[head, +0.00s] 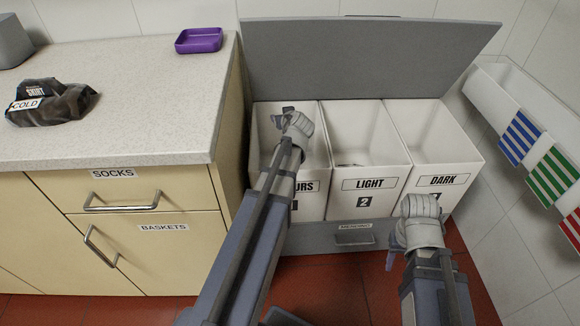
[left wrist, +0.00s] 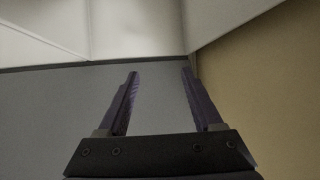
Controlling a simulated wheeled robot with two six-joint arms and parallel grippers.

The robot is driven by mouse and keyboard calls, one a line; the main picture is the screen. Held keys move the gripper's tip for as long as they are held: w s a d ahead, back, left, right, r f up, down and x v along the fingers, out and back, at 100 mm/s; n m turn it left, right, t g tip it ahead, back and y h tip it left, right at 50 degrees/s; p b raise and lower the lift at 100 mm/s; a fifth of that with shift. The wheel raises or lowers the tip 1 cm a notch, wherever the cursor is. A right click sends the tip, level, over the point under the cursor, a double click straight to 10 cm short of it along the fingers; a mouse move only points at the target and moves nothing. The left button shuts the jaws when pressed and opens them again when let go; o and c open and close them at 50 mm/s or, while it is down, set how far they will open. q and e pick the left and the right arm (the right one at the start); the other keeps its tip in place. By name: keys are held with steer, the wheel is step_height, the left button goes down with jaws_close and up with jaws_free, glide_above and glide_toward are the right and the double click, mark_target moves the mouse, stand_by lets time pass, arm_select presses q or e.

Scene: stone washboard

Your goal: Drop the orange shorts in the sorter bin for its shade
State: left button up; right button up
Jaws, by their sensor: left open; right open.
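The orange shorts are not visible in either view. The three-part sorter has a bin labelled "...OURS" (head: 315,200), its label partly hidden by my left arm, a LIGHT bin (head: 368,192) and a DARK bin (head: 440,185). My left gripper (head: 288,112) is over the leftmost bin. In the left wrist view its jaws (left wrist: 160,75) are apart with nothing between them. My right gripper (head: 393,258) is low in front of the sorter, below the DARK bin. It is open, and I see nothing held in it.
The grey sorter lid (head: 365,60) stands raised behind the bins. On the left counter (head: 130,110) lie a dark packet labelled SKIRT and COLD (head: 55,103) and a purple tray (head: 198,40). Blue, green and red striped cloths (head: 520,138) hang on the right.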

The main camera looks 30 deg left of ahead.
arm_select(q)
steer(key=p+v, duration=0.3)
steer(key=v, duration=0.4)
steer(key=shift+s+d+r+p, duration=0.25)
steer(key=shift+p, duration=0.1)
stand_by(0.4)
